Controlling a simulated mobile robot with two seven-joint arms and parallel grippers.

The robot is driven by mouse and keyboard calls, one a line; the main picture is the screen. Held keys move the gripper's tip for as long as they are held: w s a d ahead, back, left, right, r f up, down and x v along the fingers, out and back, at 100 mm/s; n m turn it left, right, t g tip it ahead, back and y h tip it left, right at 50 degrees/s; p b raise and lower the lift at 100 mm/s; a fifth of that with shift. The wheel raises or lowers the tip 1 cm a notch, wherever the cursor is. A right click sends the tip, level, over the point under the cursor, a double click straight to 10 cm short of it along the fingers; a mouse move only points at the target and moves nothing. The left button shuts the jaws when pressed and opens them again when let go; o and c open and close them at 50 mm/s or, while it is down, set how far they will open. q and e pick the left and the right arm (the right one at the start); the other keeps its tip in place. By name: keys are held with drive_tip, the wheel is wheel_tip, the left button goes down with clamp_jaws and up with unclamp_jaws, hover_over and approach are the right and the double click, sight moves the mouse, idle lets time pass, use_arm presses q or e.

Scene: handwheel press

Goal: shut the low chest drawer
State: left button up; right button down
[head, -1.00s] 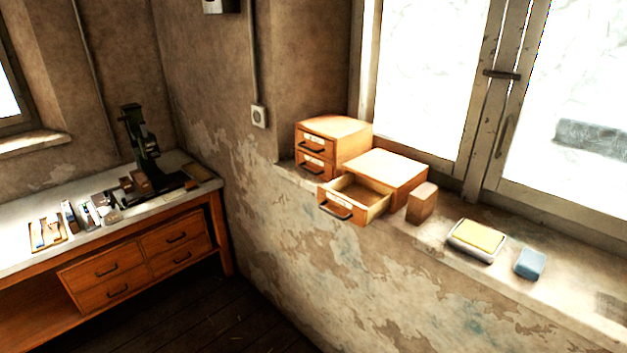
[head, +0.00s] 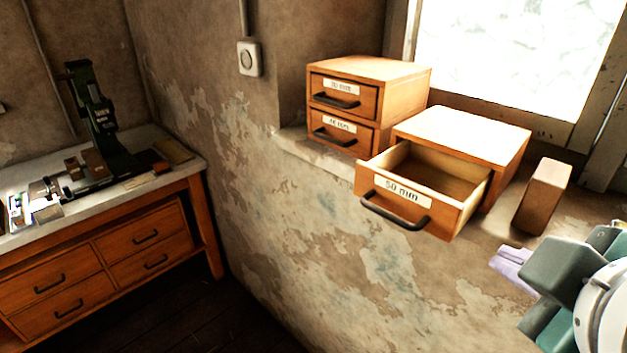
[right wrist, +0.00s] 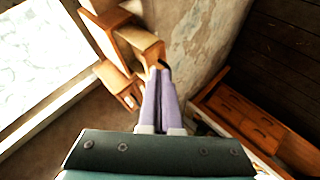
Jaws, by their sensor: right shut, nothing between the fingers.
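The low chest (head: 463,133) stands on the window sill in the head view. Its drawer (head: 405,202), labelled 50 mm, is pulled well out over the sill's front edge, and its inside looks empty. A dark bar handle (head: 395,212) is on the drawer front. My right gripper (head: 496,259) is at the lower right of the head view, to the right of the drawer and apart from it there. Its pale lilac fingers are together and hold nothing; they also show in the right wrist view (right wrist: 159,72). My left gripper is not in view.
A taller two-drawer chest (head: 400,96), both drawers shut, stands left of the low chest. A wooden block (head: 543,196) stands on the sill just right of it. A workbench (head: 190,176) with a dark press (head: 98,125) is at the left. Space before the drawer front looks clear.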

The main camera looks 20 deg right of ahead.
use_arm(q)
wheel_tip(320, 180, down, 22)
drive_tip(key=b, duration=1.9)
use_arm(e)
drive_tip(key=w+a+f+n+t+h, duration=0.1)
drive_tip(key=w+a+f+n+t, duration=0.1)
drive_tip(key=f+n+t, duration=0.3)
drive_tip(key=w+a+f+n+t, duration=0.2)
drive_tip(key=w+f+n, duration=0.15)
drive_tip(key=f, duration=0.35)
use_arm(q)
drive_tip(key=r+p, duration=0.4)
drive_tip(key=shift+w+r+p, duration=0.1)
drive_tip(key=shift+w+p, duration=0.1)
drive_tip(key=shift+p, duration=0.15)
use_arm(e)
drive_tip(key=w+d, duration=0.7)
drive_tip(key=w, duration=0.3)
drive_tip(key=shift+d, duration=0.4)
drive_tip(key=shift+n, duration=0.25)
